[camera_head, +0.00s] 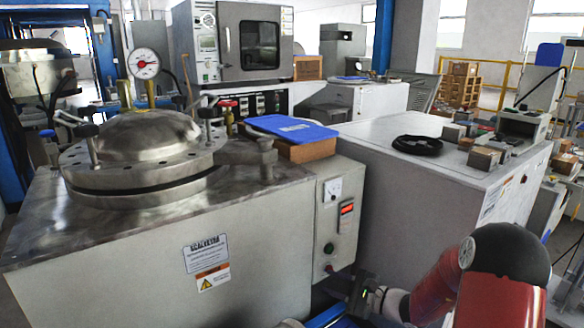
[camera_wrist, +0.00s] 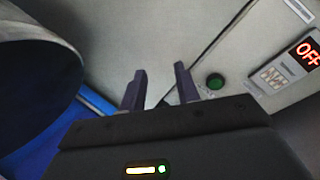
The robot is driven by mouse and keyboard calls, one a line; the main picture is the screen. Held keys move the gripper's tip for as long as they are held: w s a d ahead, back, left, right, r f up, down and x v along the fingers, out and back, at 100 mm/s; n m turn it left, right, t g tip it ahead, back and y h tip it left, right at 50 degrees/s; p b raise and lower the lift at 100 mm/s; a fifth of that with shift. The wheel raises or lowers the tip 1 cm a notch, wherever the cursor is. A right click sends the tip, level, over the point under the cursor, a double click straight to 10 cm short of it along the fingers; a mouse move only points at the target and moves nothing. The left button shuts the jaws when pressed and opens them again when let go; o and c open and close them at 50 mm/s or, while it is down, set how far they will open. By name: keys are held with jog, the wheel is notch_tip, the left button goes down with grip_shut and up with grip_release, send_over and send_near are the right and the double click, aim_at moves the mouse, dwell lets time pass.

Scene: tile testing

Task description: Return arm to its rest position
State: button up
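My gripper (camera_wrist: 160,77) shows in the wrist view with its two dark fingers apart and nothing between them. In the head view, my red and dark arm is at the lower right. My gripper (camera_head: 360,290) is partly visible there, low in front of the control panel (camera_head: 338,222) of the steel test machine (camera_head: 130,270). The wrist view shows a green button (camera_wrist: 216,82) just beyond the right finger and a lit red display (camera_wrist: 305,52) reading OFF. No contact between the fingers and the panel can be made out.
A domed pressure vessel (camera_head: 150,140) with a dial gauge (camera_head: 143,64) tops the machine. A blue clipboard (camera_head: 290,128) lies on a brown block (camera_head: 305,150). A white cabinet (camera_head: 420,200) at right carries a black cable coil (camera_head: 417,145) and several small blocks. An oven (camera_head: 259,45) stands behind.

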jog(key=s+a+r+n+g+h+p, duration=0.1)
jog(key=s+a+r+n+g+h, duration=0.1)
jog(key=s+a+r+n+g, duration=0.45)
jog(key=s+a+r+n+g+h+p, duration=0.15)
jog(key=s+r+n, duration=0.3)
jog(key=s, duration=0.55)
jog(key=s+d+r+n+t+h+p, duration=0.1)
jog(key=s+d+r+n+h, duration=0.2)
jog(key=s, duration=0.4)
jog(key=s+d+r+n+t+h+p, duration=0.2)
jog(key=s+d+r+h, duration=0.4)
jog(key=s+d, duration=0.1)
jog(key=shift+s+d+r+n+t+h, duration=0.3)
jog(key=shift+s+d+n+h, duration=0.1)
jog(key=shift+s, duration=0.1)
